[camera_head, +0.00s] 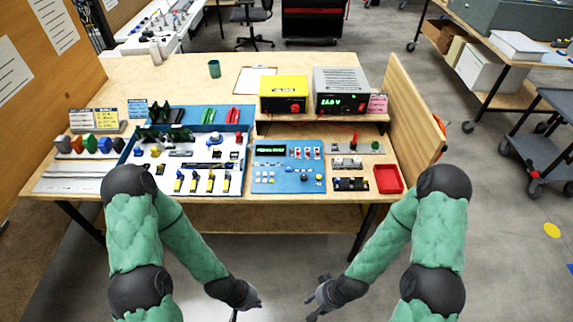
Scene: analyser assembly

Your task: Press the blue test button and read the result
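A blue analyser panel (288,183) lies at the front middle of the workbench. Its dark display (270,149) shows green characters too small to read. I cannot tell for certain which one is the blue test button. My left gripper (252,306) and my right gripper (317,307) hang low in front of the bench, below and apart from the panel. Nothing shows in either; their fingers are too small to judge.
A yellow box (284,92) and a grey powered unit (341,92) stand on a shelf behind the panel. A white tray of parts (148,183) lies left, a red bin (389,179) right. A wooden side panel (412,112) edges the bench's right. Floor between my arms is clear.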

